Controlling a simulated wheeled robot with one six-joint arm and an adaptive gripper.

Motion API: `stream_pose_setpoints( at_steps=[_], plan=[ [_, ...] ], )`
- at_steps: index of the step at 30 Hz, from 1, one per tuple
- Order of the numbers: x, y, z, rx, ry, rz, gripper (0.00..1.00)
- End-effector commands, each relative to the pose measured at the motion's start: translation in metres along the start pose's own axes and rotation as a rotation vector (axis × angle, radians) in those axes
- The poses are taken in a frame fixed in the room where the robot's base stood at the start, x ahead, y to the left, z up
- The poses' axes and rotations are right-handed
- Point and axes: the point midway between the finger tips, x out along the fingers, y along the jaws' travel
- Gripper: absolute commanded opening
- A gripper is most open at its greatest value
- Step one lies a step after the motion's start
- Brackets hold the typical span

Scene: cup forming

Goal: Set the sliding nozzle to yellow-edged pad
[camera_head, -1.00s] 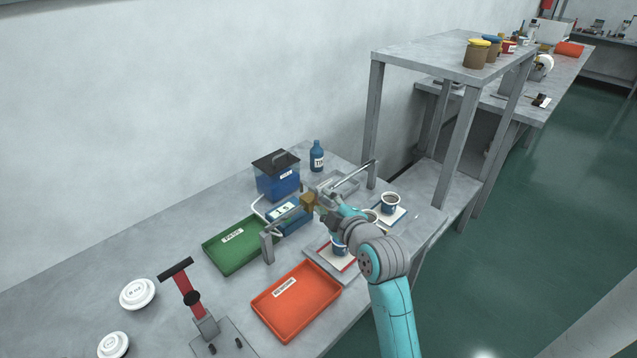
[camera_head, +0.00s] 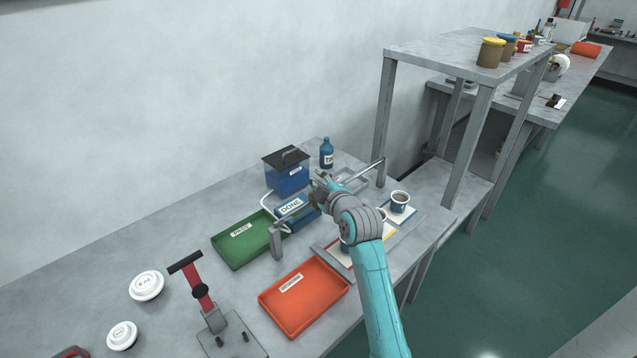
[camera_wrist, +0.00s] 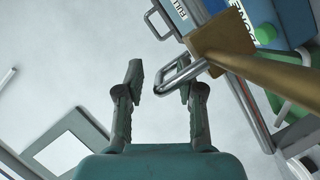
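The sliding nozzle is a brass block with a brass tube (camera_wrist: 222,42) at the upper right of the wrist view. A grey metal loop handle (camera_wrist: 180,72) sticks out from it. My gripper (camera_wrist: 162,77) is open, with the loop's end between its fingers, nearer the right one; I cannot tell whether they touch. In the head view my gripper (camera_head: 324,184) is at the rail above the bench, and my arm hides most of the nozzle. The yellow-edged pad (camera_head: 390,233) shows only as a strip beside my arm, partly hidden.
A blue-edged pad with a cup (camera_head: 400,200) lies to the right, and a red-edged pad (camera_head: 333,248) to the left. A rail post (camera_head: 276,242) stands near the green tray (camera_head: 240,241) and orange tray (camera_head: 304,295). A blue tank (camera_head: 287,178) and bottle (camera_head: 326,154) stand behind.

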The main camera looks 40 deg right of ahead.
Motion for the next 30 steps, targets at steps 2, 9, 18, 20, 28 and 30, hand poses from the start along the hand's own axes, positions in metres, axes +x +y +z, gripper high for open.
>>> stream_pose_setpoints(
  at_steps=[2,9,18,20,28,30],
  plan=[
    [0.000,0.000,0.000,0.000,0.000,0.000,0.37],
    [0.000,0.000,0.000,0.000,0.000,0.000,0.02],
    [0.000,0.001,0.001,0.000,-0.001,0.000,0.00],
    [0.002,0.004,0.005,0.000,-0.002,0.001,0.00],
    [0.021,0.039,0.054,0.002,-0.006,0.002,0.00],
    [0.027,0.049,0.067,0.002,-0.005,0.002,0.00]
  ],
)
